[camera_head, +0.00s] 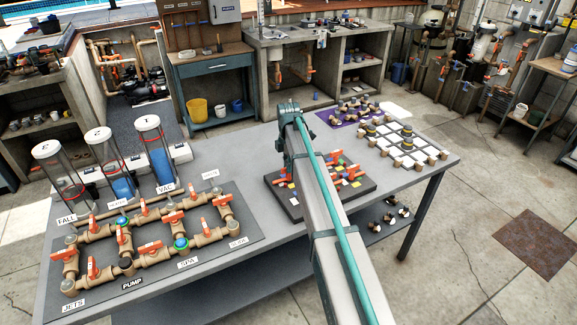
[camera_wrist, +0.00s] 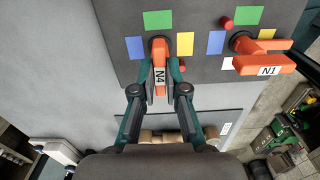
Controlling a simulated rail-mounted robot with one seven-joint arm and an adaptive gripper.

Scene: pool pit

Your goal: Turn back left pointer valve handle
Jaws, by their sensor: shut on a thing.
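An orange pointer handle labelled N4 (camera_wrist: 158,48) stands on a dark grey board (camera_wrist: 205,80) in the wrist view. My gripper (camera_wrist: 160,78) is shut on this handle, with one teal finger on each side of it. The handle lies in line with the fingers. Blue, green and yellow patches surround its pivot. A second orange handle, N1 (camera_wrist: 268,68), lies to the right, turned sideways. In the head view the board (camera_head: 368,186) is partly hidden behind my arm, and the gripper cannot be made out there.
A pipe panel (camera_head: 215,247) with orange valves and labels lies left on the grey table (camera_head: 290,288). Clear cylinders (camera_head: 118,170) stand behind it. A purple mat (camera_head: 328,117) and a white-block fixture (camera_head: 400,148) sit beyond and right of the board.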

